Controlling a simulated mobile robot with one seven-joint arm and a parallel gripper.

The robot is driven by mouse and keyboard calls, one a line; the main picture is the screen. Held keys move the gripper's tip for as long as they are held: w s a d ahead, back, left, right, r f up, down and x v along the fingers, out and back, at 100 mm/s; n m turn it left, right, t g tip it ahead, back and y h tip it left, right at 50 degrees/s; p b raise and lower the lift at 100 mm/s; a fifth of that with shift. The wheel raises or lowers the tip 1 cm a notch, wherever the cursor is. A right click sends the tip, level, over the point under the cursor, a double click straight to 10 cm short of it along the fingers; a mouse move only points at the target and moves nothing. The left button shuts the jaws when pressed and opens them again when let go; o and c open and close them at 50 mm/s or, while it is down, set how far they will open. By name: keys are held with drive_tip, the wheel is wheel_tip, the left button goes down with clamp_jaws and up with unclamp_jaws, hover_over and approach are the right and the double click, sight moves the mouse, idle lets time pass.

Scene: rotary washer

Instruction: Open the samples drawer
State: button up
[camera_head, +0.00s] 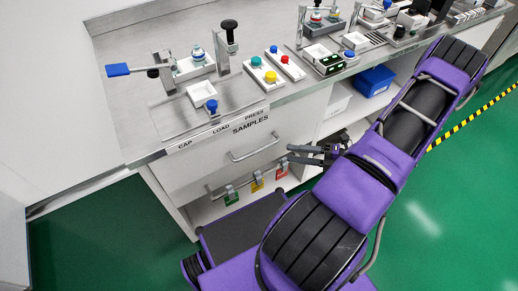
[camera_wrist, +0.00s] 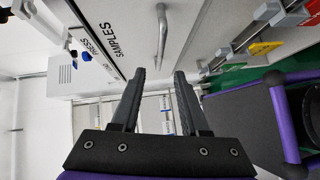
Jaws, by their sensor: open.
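The samples drawer (camera_head: 221,160) is a white front under the counter, below the label "SAMPLES". It looks closed, flush with the cabinet. Its metal bar handle (camera_head: 254,147) runs along the front. In the wrist view the handle (camera_wrist: 162,35) appears at the top, beyond the fingertips. My gripper (camera_head: 289,154) is open and empty, just right of the handle and apart from it in the head view. In the wrist view its two dark fingers (camera_wrist: 162,74) point up toward the handle, with a gap between them.
Below the drawer, tagged padlocks (camera_head: 257,182) in green, yellow and red hang on a rail. A blue bin (camera_head: 374,80) sits on an open shelf to the right. The counter (camera_head: 128,113) holds button boxes and fixtures. Green floor (camera_head: 430,215) is clear at right.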

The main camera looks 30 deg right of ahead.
sight(260, 149)
drive_tip(key=x, duration=1.1)
drive_tip(key=shift+w+a, duration=0.2)
clamp_jaws()
idle(0.9)
